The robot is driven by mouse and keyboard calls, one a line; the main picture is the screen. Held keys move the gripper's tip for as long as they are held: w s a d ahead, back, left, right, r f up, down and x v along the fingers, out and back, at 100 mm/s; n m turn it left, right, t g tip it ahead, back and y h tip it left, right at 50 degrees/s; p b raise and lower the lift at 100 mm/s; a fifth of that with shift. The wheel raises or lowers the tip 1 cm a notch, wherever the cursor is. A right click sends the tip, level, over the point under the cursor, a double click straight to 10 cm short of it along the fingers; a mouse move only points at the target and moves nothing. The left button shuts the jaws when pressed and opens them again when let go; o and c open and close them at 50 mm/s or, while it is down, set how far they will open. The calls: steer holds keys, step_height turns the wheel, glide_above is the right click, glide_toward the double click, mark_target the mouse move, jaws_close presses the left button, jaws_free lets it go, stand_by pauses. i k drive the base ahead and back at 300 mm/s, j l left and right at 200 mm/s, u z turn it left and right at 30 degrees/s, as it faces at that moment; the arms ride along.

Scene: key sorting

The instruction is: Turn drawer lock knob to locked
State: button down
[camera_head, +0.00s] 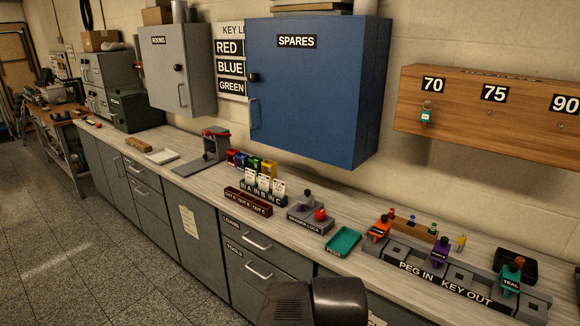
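A grey lock box (297,222) stands on the counter, below the blue cabinet. Its front label seems to read "DRAWER LOCK", but it is small. A round red knob (320,214) sits on the right of its top. A dark purple key-like piece (307,194) stands upright at its back. The knob's pointer and its locked or unlocked marks are too small to read. A dark rounded part of my arm shows at the bottom centre, in front of the drawers and apart from the box. My gripper's fingers are not visible.
Left of the box are a dark red labelled tray (247,202) and card holders (262,187). Right are a teal tray (343,242) and a "PEG IN KEY OUT" rack (450,275) with coloured keys. The blue SPARES cabinet (312,95) overhangs behind. Drawers (262,258) below are shut.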

mark_target(320, 215)
steer(key=i+j+z, duration=0.1)
steer(key=i, duration=0.45)
steer(key=i+j, duration=0.25)
steer(key=i, duration=0.3)
steer(key=l+z, duration=0.05)
